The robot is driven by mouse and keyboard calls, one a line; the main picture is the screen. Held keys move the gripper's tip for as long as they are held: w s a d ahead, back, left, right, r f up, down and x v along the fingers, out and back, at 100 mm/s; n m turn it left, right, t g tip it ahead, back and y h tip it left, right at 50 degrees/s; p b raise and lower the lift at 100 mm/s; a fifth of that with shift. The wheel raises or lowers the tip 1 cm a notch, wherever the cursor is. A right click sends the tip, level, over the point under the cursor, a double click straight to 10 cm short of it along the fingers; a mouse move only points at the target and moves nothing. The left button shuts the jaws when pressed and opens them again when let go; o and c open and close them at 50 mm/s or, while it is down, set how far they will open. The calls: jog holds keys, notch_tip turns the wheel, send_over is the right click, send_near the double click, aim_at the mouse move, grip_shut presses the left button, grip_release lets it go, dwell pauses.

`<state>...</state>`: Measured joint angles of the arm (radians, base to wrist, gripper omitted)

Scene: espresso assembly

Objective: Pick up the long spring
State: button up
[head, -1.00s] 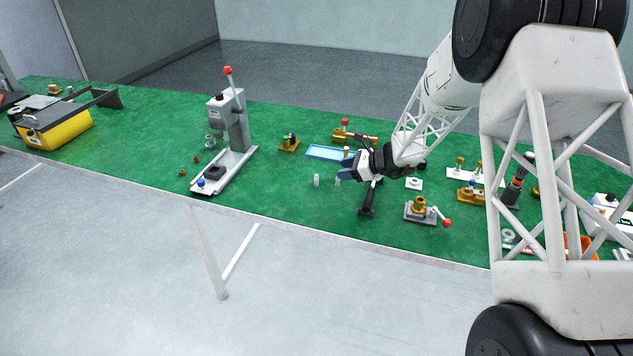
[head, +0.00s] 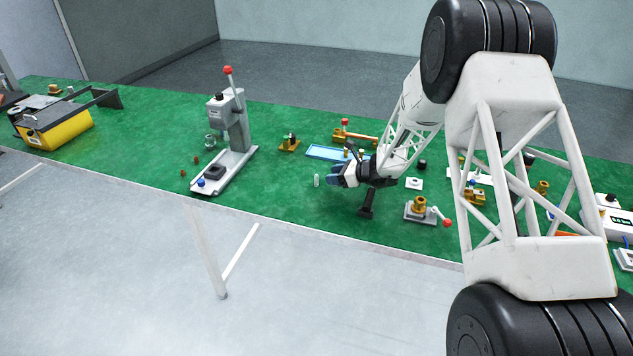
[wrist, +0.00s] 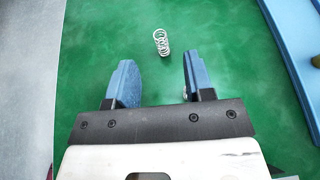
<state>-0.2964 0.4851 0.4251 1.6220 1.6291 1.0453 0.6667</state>
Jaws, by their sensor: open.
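A silver coil spring (wrist: 161,42) stands on the green mat ahead of my fingertips in the wrist view. In the head view a small pale upright piece (head: 316,180), which looks like the same spring, stands just left of my gripper (head: 333,176). In the wrist view my gripper (wrist: 157,78) is open, its two blue fingers apart with bare mat between them. The spring lies beyond the tips, roughly in line with the gap, and is untouched. A small silvery bit (wrist: 184,92) shows at the right finger, mostly hidden; I cannot tell what it is.
A blue-rimmed tray (wrist: 291,48) lies to the right in the wrist view. The table's front edge runs along the left. In the head view a grey lever press (head: 228,140) stands left of the spring. A black-handled tool (head: 367,204) lies below my gripper.

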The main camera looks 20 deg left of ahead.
aim_at(317, 176)
jog(key=shift+a+f, duration=0.25)
jog(key=shift+a, duration=0.25)
jog(key=shift+x, duration=2.6)
grip_shut()
